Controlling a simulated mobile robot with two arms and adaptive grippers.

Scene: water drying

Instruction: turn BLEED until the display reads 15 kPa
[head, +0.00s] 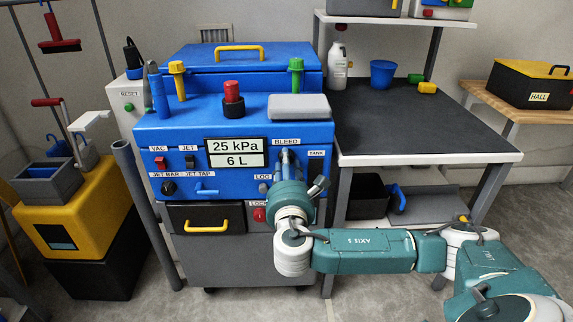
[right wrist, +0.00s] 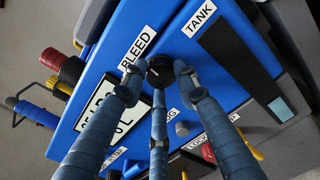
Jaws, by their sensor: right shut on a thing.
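The display (head: 235,152) on the blue machine's front reads 25 kPa on top and 6 L below. The BLEED label (head: 286,142) is to its right, and it also shows in the right wrist view (right wrist: 138,50). The BLEED knob (right wrist: 160,70) is dark and round, under that label; my fingers largely cover it in the head view. My right gripper (head: 289,162) is shut on the knob, its blue-grey fingers around it, as the right wrist view also shows. My left gripper is not in view.
Close by on the panel are the TANK label (head: 316,153), the LOG button (head: 264,188) and the red LOCK control (head: 259,214). VAC (head: 160,163) and JET (head: 189,161) switches are at the left. A dark-topped table (head: 420,125) stands to the right.

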